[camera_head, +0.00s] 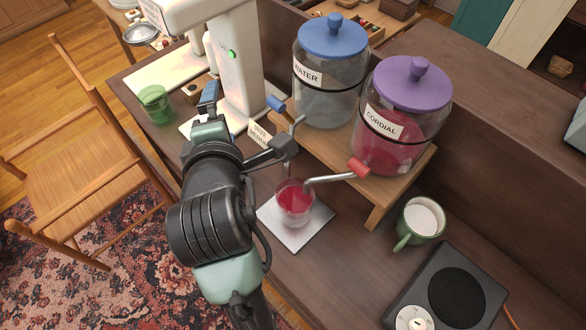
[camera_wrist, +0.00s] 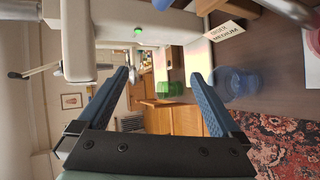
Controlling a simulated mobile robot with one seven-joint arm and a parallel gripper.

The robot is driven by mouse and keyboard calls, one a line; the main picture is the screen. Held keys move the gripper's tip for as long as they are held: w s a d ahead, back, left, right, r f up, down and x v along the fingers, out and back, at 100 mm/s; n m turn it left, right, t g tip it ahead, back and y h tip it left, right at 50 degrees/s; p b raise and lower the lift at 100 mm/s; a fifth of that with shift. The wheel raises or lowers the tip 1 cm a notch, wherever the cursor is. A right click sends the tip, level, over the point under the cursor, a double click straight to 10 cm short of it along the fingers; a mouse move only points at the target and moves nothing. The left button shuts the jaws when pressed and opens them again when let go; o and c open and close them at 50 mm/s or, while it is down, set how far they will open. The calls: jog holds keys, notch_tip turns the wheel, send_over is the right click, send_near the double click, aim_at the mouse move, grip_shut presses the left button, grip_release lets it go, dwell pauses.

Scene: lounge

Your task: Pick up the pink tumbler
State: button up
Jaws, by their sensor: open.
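The pink tumbler (camera_head: 295,203), with red in it, stands upright on a white square mat (camera_head: 292,232) below the cordial dispenser's red-handled tap in the head view. In the wrist view, a pink part of it (camera_wrist: 314,42) seems to show at the right edge. My gripper (camera_head: 208,98) is open and empty, to the upper left of the tumbler and apart from it. In the wrist view my gripper's blue fingers (camera_wrist: 160,77) stand wide apart, with a green tumbler (camera_wrist: 170,89) in the distance between them.
The cordial (camera_head: 398,150) and water (camera_head: 329,95) dispensers stand on a wooden riser. A white machine (camera_head: 234,70) and the green tumbler (camera_head: 156,104) are at left. A blue tumbler (camera_wrist: 236,84) is right of the fingers. A green mug (camera_head: 420,220) and black device (camera_head: 450,290) are at right.

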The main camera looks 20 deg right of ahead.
jog(key=s+d+f+n+g+h+p, duration=0.1)
jog(key=s+d+n+g+p, duration=0.1)
jog(key=s+n+g+p, duration=0.45)
jog(key=s+d+f+n+g+p, duration=0.1)
jog(key=s+f+n+g+p, duration=0.2)
jog(key=s+p, duration=0.65)
jog(key=shift+n+t, duration=0.25)
jog(key=shift+n, duration=0.3)
jog(key=w+d+f+p, duration=0.1)
jog(key=f, duration=0.1)
jog(key=w+d+f+p, duration=0.1)
jog(key=w+f, duration=0.1)
jog(key=shift+w+d+f, duration=0.15)
jog(key=shift+d, duration=0.05)
send_over(294, 210)
jog(key=shift+f+p, duration=0.3)
jog(key=shift+f, duration=2.35)
grip_shut()
